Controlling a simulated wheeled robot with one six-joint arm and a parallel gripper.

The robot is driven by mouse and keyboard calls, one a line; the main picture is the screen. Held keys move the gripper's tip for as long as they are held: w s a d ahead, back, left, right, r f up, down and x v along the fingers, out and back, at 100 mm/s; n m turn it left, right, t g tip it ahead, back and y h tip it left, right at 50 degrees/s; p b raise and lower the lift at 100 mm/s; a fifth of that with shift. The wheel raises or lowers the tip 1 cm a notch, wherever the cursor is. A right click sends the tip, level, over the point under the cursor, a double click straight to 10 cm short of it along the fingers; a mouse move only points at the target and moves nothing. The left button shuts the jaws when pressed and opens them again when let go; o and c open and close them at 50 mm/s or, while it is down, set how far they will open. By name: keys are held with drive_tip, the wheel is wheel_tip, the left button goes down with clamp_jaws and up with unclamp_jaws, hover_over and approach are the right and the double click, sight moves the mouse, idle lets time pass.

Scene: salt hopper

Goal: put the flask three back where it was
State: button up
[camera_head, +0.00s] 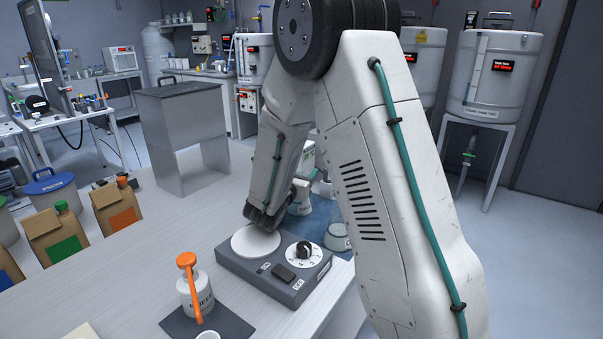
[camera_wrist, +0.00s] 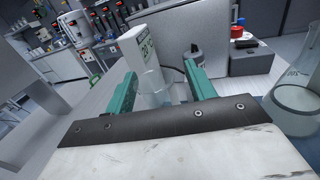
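My gripper (camera_wrist: 160,75) shows in the wrist view as two green fingers set well apart; nothing is clearly clamped between them. Clear glass (camera_wrist: 168,90) shows in the gap, seemingly beyond the fingertips; whether it touches them I cannot tell. A conical glass flask (camera_wrist: 297,100) stands to the right of the right finger. In the head view my arm hides the fingers. Small glass flasks show near my arm, one at the blue mat's front (camera_head: 338,237) and one farther back (camera_head: 300,198). I cannot read which flask is number three.
A grey stirrer (camera_head: 275,262) with a white plate and dial stands on the bench. In front is an orange-capped bottle (camera_head: 195,290) on a dark mat. A white device with a green display (camera_wrist: 140,45) stands ahead of the gripper. Paper bags (camera_head: 55,237) line the left edge.

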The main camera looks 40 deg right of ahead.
drive_tip(key=shift+a+r, duration=0.15)
drive_tip(key=v, duration=1.1)
drive_tip(key=shift+s+a, duration=0.25)
drive_tip(key=shift+s, duration=0.05)
drive_tip(key=s+d+r+m+g+y, duration=0.25)
drive_tip(key=s+m+g, duration=0.25)
drive_tip(key=s+m, duration=0.3)
drive_tip(key=s+d+r+m+g+y, duration=0.2)
drive_tip(key=s+r+m+g, duration=0.2)
drive_tip(key=s+m, duration=0.5)
drive_tip(key=s+a+r+m+y, duration=0.1)
drive_tip(key=s+a+m+y, duration=0.5)
drive_tip(key=s+a+y, duration=0.4)
drive_tip(key=s+a, duration=0.2)
drive_tip(key=s, duration=0.1)
drive_tip(key=shift+a+m+t, duration=0.3)
drive_tip(key=shift+a+t, duration=0.1)
